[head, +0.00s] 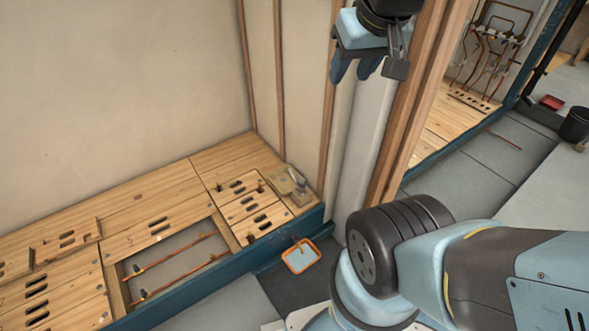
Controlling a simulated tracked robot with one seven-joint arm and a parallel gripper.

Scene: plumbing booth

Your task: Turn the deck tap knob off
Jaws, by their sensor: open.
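The wooden deck (150,205) fills the lower left of the head view. An opening in it shows copper pipes (180,257) with small dark fittings (138,269) at their left ends. Small dark upright parts also stand near the slotted panels (250,238) right of the opening. A pale block with a grey fitting (298,181) sits at the deck's back right corner. I cannot tell which of these is the deck tap knob. My gripper (354,72) is raised at the top of the view, pointing down, open and empty. It is well apart from the deck.
An orange-rimmed tray (288,258) lies beside the deck's blue edge (272,242). Wooden studs (328,110) and a pale grey column (362,140) stand behind my arm. Copper pipework (490,45) hangs in the bay at right. Grey floor (480,165) is mostly clear.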

